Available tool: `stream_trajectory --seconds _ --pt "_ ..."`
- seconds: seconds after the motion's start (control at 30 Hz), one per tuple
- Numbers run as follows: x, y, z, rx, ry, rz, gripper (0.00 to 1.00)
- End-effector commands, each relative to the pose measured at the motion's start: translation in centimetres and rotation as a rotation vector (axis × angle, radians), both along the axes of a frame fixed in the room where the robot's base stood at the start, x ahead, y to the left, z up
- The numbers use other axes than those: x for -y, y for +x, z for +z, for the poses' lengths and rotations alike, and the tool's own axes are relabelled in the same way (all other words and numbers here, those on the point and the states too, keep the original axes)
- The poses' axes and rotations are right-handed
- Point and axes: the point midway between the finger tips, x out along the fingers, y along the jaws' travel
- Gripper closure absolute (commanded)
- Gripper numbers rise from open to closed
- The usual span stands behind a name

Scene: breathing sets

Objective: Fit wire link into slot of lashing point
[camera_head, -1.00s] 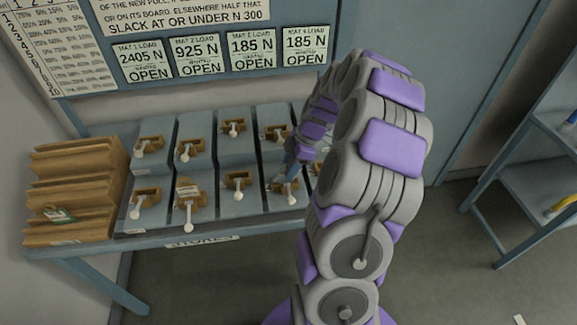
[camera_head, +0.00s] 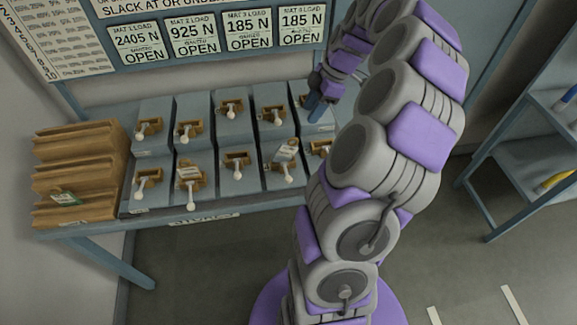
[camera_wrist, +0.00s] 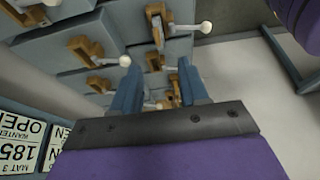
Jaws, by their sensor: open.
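Several brown lashing points with white-knobbed levers sit on stepped grey blocks on the bench, in two rows. A front-row lashing point (camera_head: 283,168) has a pale tagged piece (camera_head: 287,150) across its top; I cannot tell if this is the wire link or how it sits in the slot. Another front-row lashing point (camera_head: 190,180) carries a white tag. My gripper (camera_head: 316,101) is open above the back row's right end, apart from the front-row tagged piece. In the wrist view my gripper (camera_wrist: 158,88) shows two spread blue fingers with lashing points beyond; nothing is visibly held.
A wooden stepped rack (camera_head: 75,172) with a green-and-white tag stands at the bench's left end. A wall board with load cards (camera_head: 195,38) rises behind the bench. A blue shelf unit (camera_head: 530,160) stands at right. Floor is clear between.

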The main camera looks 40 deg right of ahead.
Motion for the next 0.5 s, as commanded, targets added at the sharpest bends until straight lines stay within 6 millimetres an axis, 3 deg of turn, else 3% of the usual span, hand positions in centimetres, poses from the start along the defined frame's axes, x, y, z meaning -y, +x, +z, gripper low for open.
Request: stream_trajectory --seconds 0.07,0.17,0.33,0.5 --pt "-0.7 0.2 0.2 -0.005 0.002 0.001 0.56" --pt "-3.7 0.7 1.1 -0.032 0.009 -0.009 0.56" --pt "-13.1 0.6 3.7 -0.136 0.005 -0.076 0.56" --pt "-22.1 -2.7 5.0 -0.267 -0.037 -0.204 0.56"
